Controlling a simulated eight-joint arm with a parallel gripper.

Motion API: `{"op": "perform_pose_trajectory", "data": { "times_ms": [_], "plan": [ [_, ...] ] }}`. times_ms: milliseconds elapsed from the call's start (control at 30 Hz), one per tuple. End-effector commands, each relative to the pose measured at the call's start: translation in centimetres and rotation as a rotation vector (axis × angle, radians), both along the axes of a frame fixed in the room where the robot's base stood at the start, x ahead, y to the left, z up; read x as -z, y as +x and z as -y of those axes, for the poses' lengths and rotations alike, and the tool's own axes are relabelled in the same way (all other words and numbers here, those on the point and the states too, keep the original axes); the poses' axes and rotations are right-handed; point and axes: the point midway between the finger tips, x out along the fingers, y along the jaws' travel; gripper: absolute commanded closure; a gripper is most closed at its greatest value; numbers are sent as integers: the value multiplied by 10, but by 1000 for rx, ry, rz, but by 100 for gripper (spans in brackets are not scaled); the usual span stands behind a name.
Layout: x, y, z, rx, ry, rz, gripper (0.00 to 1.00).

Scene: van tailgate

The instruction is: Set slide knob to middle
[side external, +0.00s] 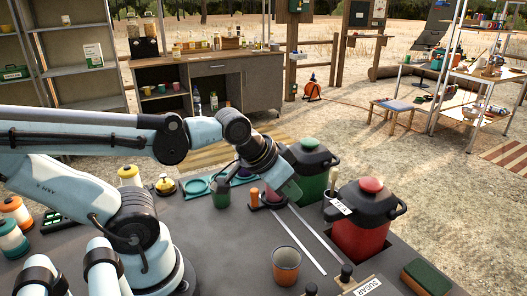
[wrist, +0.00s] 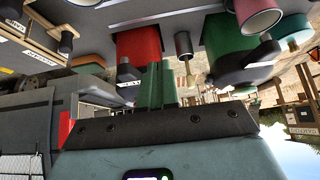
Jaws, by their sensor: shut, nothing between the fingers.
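My gripper (side external: 289,191) is shut and empty, in front of the green dispenser, above the tailgate table (side external: 220,245). Its closed fingers (wrist: 161,84) show near the middle of the tilted wrist view. I cannot tell for sure which part is the slide knob. A small black knob (side external: 346,272) stands beside a wooden piece labelled SUGAR (side external: 368,286) at the front right, apart from my gripper. Knobs with labelled pieces also show at the upper left of the wrist view, one of them dark-topped (wrist: 66,42). Two pale strips (side external: 300,243) run along the table.
A red dispenser (side external: 360,238) with a black lid and label stands right of my gripper. A green dispenser (side external: 310,170) stands close behind it. A green sponge (side external: 427,277) lies front right.

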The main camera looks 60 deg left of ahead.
Motion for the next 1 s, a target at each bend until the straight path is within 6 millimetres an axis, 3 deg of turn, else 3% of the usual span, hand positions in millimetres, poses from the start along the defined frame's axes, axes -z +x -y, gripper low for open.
{"op": "perform_pose_trajectory", "data": {
  "times_ms": [367, 533, 600, 1000],
  "plan": [
    [0, 0, 0, 0, 0, 0, 98],
    [-2, 2, -9, -43, -9, -32, 72],
    [-4, 4, -21, -98, -21, -77, 64],
    [-12, 4, -128, -607, -181, -468, 64]
  ]
}}
